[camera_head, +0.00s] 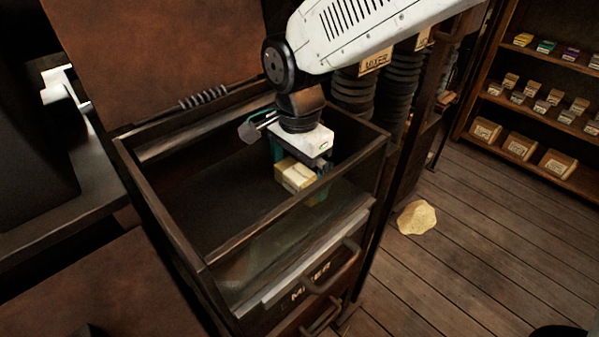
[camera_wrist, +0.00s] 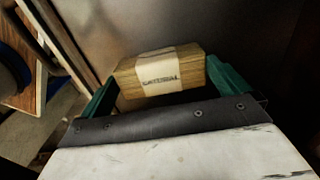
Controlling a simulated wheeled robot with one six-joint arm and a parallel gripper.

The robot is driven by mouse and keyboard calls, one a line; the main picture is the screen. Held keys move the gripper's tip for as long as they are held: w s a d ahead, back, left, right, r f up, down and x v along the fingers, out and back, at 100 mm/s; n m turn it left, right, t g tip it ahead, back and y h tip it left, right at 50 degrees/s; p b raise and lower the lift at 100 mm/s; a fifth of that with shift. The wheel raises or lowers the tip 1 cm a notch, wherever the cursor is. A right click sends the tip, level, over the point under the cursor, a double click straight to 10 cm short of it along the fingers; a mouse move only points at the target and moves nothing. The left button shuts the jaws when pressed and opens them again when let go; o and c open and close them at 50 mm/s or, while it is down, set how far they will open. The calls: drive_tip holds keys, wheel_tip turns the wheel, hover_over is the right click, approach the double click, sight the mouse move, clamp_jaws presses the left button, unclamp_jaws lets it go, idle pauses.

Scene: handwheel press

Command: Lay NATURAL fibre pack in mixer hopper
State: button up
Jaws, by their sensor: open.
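The NATURAL fibre pack (camera_head: 293,173) is a tan block with a pale paper band, and its label shows in the wrist view (camera_wrist: 160,80). It is inside the mixer hopper (camera_head: 160,203), a dark open-topped bin marked MIXER on its front, towards the right end. My gripper (camera_head: 297,176) reaches down into the hopper from above. Its green fingers (camera_wrist: 158,88) are open, one at each end of the pack, with a small gap showing at the left end. I cannot tell whether the pack's underside touches the hopper floor.
The hopper's lid (camera_head: 150,50) stands raised behind it. Shelves (camera_head: 520,110) with several small packs are at the right. A pale lump (camera_head: 417,217) lies on the plank floor. The hopper's left part is empty.

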sight(300, 174)
wheel_tip(300, 174, up, 11)
idle(0.3)
drive_tip(key=shift+d+r, duration=0.1)
drive_tip(key=s+d+r+n, duration=0.1)
drive_tip(key=s+d+n, duration=0.1)
drive_tip(key=d, duration=0.7)
drive_tip(key=s+d+r+n, duration=0.1)
drive_tip(key=s+d+n, duration=0.15)
drive_tip(key=d, duration=0.75)
drive_tip(key=s+d+f+n+t, duration=0.1)
drive_tip(key=s+d+f+n, duration=0.3)
drive_tip(key=s+d, duration=0.7)
drive_tip(key=shift+s+d+f, duration=0.15)
drive_tip(key=shift+s+d, duration=0.1)
drive_tip(key=shift+d, duration=0.15)
